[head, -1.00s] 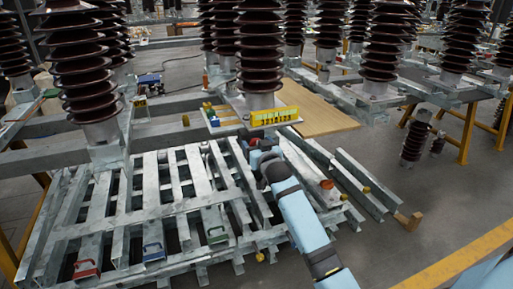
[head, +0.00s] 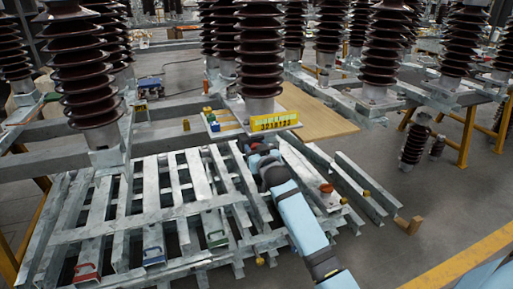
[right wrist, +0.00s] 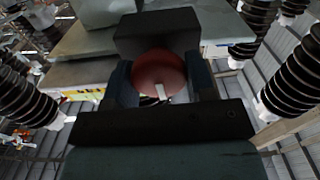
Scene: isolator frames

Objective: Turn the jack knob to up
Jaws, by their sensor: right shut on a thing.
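The jack knob (right wrist: 158,76) is round and red with a short white mark on it. In the right wrist view it sits between the two dark fingers of my right gripper (right wrist: 162,84), which are shut on it. The white mark points toward the bottom of that view. In the head view my right gripper (head: 254,147) is at the near side of the insulator base, just below a yellow plate (head: 275,122) with dark characters. There the knob is mostly hidden by the gripper. My left gripper is not in view.
A slatted grey metal frame (head: 150,208) fills the left foreground, with red, blue and green handles on it. Another red knob (head: 326,188) is on the rails to the right. Tall brown insulators (head: 260,55) stand behind.

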